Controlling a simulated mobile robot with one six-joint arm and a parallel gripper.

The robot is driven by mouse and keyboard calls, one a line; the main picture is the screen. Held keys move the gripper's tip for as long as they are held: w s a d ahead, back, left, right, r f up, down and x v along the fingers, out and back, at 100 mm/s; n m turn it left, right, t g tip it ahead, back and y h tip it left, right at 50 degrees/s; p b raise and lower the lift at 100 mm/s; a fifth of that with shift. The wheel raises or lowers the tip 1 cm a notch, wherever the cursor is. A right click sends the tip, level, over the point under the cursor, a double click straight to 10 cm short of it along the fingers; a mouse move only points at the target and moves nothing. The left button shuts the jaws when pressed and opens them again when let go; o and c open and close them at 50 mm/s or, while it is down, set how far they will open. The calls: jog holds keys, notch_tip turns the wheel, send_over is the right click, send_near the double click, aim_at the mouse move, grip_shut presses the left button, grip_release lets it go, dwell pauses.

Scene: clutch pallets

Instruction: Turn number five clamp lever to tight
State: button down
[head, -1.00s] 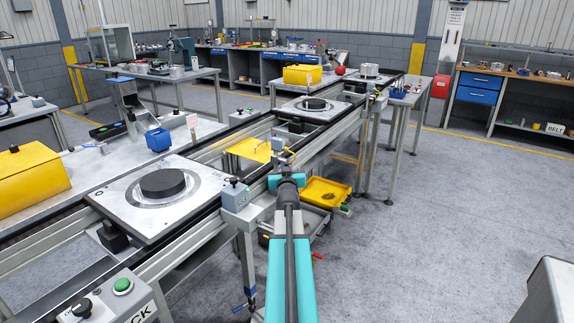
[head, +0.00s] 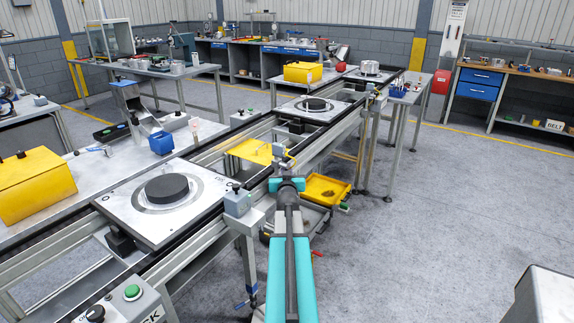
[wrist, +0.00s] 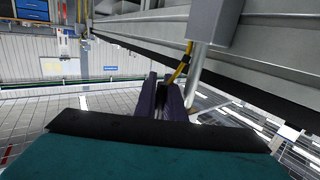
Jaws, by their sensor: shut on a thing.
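My gripper (head: 282,160) is at the far end of my teal arm, beside the conveyor's near rail. In the wrist view, its two dark fingers (wrist: 163,95) are close together at a slim yellow and black piece (wrist: 182,67), which looks like the clamp lever. The piece slants up and right from the fingertips, below a grey box (wrist: 213,22). I cannot read a number on it. In the head view my gripper and arm hide most of this spot, so the lever's angle cannot be told there.
A pallet with a black disc (head: 167,188) sits on the conveyor at left; another (head: 313,104) is farther along. A grey control box (head: 238,203) stands on the near rail.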

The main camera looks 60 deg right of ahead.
jog(key=shift+r+p, duration=0.2)
jog(key=shift+p, duration=0.65)
jog(key=shift+f, duration=0.2)
jog(key=c, duration=2.1)
grip_release()
jog(key=shift+a, duration=0.1)
jog(key=shift+s+a, duration=0.1)
jog(key=shift+a, duration=0.05)
jog(key=v, duration=0.3)
jog(key=p+v, duration=0.1)
jog(key=v, duration=0.4)
jog(key=shift+s+a+r, duration=0.15)
jog(key=shift+a+r, duration=0.1)
jog(key=shift+r, duration=0.05)
